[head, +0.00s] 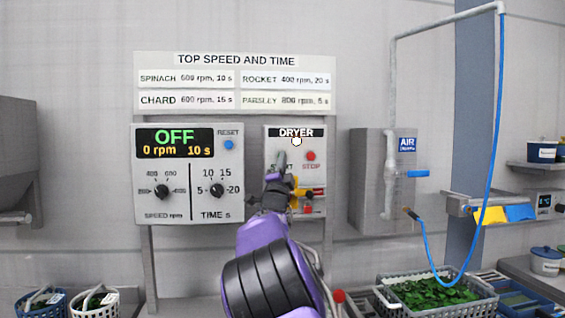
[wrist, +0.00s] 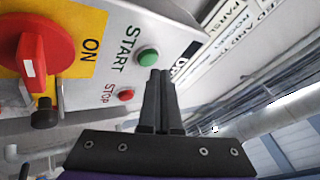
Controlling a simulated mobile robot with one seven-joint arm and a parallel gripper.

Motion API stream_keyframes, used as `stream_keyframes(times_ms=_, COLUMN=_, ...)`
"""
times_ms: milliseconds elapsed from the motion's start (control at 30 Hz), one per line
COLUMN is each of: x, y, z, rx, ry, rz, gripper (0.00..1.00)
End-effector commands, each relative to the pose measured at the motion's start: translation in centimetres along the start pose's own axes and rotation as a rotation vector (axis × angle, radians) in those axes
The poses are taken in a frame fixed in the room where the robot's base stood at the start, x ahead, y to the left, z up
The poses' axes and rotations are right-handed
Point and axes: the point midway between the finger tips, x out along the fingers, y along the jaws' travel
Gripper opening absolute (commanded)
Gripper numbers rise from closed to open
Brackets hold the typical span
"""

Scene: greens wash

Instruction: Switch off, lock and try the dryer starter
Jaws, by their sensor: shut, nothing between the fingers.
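The dryer starter (head: 272,142) is a light grey box on the wall panel. Its red rotary handle (wrist: 40,45) sits on a yellow plate (wrist: 85,65) marked ON. The handle's white mark points sideways toward the STOP side, not at ON. The red STOP button (head: 311,156) is clear.
Left of the starter, a control box (head: 188,207) shows OFF, 0 rpm and 10 s. To the right are an air box (head: 362,150), a hanging blue hose (head: 427,255) and a crate of greens (head: 495,302). Two baskets (head: 82,310) stand at lower left.

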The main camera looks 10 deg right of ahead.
Motion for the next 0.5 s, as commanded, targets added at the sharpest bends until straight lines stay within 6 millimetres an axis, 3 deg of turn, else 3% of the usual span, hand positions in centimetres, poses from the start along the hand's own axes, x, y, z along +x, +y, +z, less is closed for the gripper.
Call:
stream_keyframes(times_ms=267, x=-0.1, y=0.0, z=-0.1, rx=0.001, ry=0.001, rz=-0.001, gripper=0.0)
stream_keyframes(times_ms=500, x=-1.6, y=-0.5, z=-0.7, rx=0.002, ry=0.002, rz=-0.001, gripper=0.0)
